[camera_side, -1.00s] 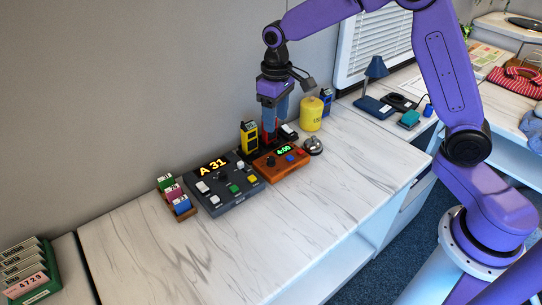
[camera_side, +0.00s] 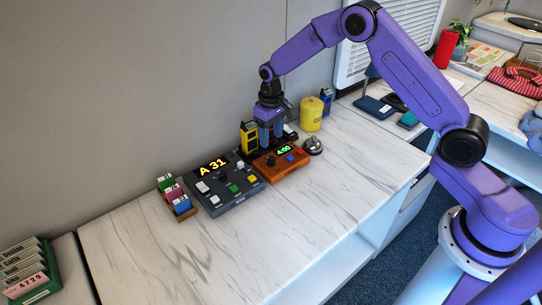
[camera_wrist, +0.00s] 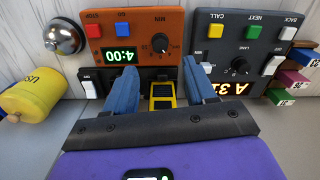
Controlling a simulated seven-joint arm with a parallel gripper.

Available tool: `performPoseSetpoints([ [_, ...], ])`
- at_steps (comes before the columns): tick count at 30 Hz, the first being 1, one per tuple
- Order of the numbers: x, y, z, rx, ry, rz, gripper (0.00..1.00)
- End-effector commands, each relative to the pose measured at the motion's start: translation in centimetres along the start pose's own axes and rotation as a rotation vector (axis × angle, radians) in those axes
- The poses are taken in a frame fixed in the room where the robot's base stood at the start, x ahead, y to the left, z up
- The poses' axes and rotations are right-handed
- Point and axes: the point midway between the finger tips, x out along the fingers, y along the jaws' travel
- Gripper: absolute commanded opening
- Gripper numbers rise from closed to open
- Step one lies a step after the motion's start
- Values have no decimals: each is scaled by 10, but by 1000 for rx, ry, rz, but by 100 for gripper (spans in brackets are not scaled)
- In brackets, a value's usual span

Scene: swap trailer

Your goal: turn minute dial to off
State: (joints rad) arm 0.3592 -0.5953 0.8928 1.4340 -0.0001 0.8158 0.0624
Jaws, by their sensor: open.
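The minute dial (camera_wrist: 159,43) is a black round knob marked MIN on the orange timer box (camera_wrist: 183,20), whose green display reads 4:00. In the side view the dial (camera_side: 271,161) sits at the left of the timer's top, beside a blue and a red button. My gripper (camera_side: 271,141) is open and points down just behind the timer. In the wrist view its two blue fingers (camera_wrist: 158,66) are spread, with their tips just short of the dial and nothing held between them. The dial's exact setting is too small to read.
A dark grey panel (camera_side: 242,197) showing A 31, with its own knob, stands left of the timer. A yellow handheld device (camera_side: 249,137), a black switch (camera_wrist: 88,83), a silver bell (camera_side: 314,146) and a yellow cylinder (camera_side: 311,113) are close by. The front of the table is clear.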

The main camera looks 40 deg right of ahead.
Motion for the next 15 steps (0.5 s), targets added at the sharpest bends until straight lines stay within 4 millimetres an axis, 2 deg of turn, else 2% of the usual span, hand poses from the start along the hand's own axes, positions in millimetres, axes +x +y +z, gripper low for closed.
performPoseSetpoints([
  [1, 11, 0, 1, 0, -4, 0, 56],
  [9, 58, 0, 0, 0, -2, 0, 56],
  [15, 80, 0, 0, -1, 0, 0, 56],
])
